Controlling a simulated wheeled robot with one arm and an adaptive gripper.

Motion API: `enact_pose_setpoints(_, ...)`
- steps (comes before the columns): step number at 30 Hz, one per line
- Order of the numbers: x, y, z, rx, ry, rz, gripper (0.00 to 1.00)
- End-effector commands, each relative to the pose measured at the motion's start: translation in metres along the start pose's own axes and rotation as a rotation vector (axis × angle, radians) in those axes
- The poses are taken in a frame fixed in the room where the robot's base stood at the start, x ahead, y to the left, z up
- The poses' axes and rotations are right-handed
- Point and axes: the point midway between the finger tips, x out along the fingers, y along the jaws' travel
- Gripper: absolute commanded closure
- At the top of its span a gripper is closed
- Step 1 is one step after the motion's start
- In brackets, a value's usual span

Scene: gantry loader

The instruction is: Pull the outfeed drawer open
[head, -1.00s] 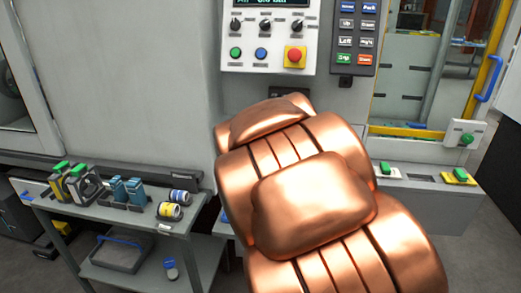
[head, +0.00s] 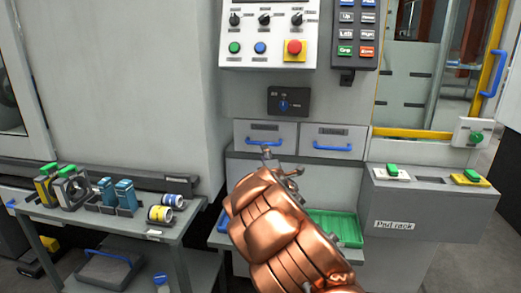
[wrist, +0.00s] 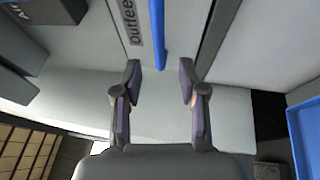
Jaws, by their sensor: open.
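The outfeed drawer (head: 243,131) is the left of two grey drawers below the control panel in the head view, and its front looks closed. Its blue bar handle (head: 258,143) runs across the front. In the wrist view the drawer's label (wrist: 133,22) is partly cut off at the top, beside the blue handle (wrist: 158,30). My gripper (head: 282,165) is just in front of and below this handle, fingers apart and empty. In the wrist view the handle lines up with the gap of my gripper (wrist: 160,80), just beyond the fingertips. Contact does not show.
A second drawer (head: 333,133) with a blue handle is to the right. A green tray (head: 347,226) lies below, partly behind my arm. A cart (head: 150,236) with parts stands left, a grey cabinet (head: 430,206) right.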

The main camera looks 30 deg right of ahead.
Motion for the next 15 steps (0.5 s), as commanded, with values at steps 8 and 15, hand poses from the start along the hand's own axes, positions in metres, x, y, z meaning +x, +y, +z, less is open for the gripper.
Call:
enact_pose_setpoints(8, 0.016, 0.001, -0.001, -0.005, 0.007, 0.011, 0.59)
enact_pose_setpoints(15, 0.039, 0.001, -0.002, -0.004, 0.007, 0.01, 0.59)
